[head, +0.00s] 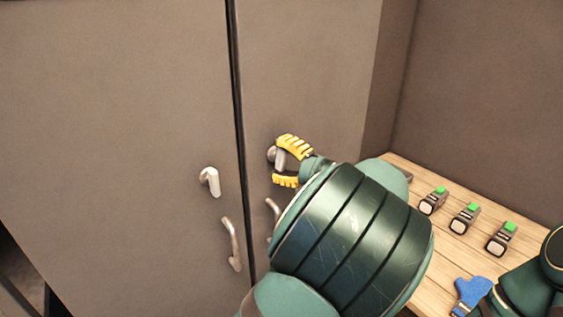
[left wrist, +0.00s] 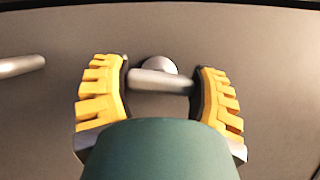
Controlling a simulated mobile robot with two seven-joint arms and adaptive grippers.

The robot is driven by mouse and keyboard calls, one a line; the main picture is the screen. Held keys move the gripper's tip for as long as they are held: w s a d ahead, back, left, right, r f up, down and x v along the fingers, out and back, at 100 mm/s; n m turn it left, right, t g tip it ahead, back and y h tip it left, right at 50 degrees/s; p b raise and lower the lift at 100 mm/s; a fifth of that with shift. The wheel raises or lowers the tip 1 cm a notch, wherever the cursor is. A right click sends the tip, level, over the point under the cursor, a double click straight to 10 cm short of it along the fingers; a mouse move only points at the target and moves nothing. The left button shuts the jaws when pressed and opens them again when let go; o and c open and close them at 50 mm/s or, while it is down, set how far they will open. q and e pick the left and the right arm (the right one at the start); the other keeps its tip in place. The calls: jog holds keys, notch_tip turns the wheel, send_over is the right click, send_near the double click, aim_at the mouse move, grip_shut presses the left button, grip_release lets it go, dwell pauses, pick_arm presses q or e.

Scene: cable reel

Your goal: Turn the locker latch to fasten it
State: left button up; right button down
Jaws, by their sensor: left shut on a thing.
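The grey locker has a left door (head: 120,130) and a right door (head: 310,70) that meet at a dark vertical seam. A silver latch (head: 279,157) sits on the right door; it also shows in the left wrist view (left wrist: 162,80), its lever lying roughly across between the fingers. My left gripper (head: 287,161), with yellow ribbed fingers, is shut on this latch, one finger at each end of the lever. Its arm hides the lower right door. My right gripper (head: 471,293), with blue showing, is low at the right; its jaws are unclear.
A second silver latch (head: 210,181) is on the left door, with a curved handle (head: 231,246) below it. Another handle (head: 272,209) on the right door is partly hidden. A wooden shelf (head: 411,172) at the right holds several small grey devices (head: 464,219) with green tops.

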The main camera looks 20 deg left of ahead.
pick_arm(q)
jog(key=shift+n+h+b, duration=0.3)
jog(key=shift+n+b, duration=0.05)
jog(key=shift+n, duration=0.55)
jog(key=o, duration=1.2)
jog(key=shift+g, duration=0.3)
jog(key=v, duration=1.2)
jog(key=shift+s+d, duration=0.1)
